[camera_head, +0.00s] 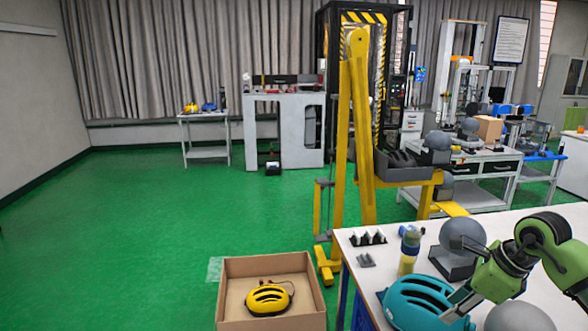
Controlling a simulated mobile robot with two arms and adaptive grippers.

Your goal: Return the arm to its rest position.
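My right arm comes in from the right edge over the white table. Its gripper (449,308) is at the right side of a teal helmet (410,303), overlapping it in the picture. The two grey fingers look spread apart, with nothing clearly held between them. Whether they touch the helmet cannot be told. My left gripper and arm are not in view. A yellow helmet (268,298) lies in an open cardboard box (229,311) at the bottom centre, clear of the gripper.
The white table (362,269) also holds a bottle (409,250), small dark parts (368,238), a grey headform on a dark base (463,236) and another grey rounded object (519,318). The yellow drop tower (357,130) stands behind. Green floor (130,220) is free at the left.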

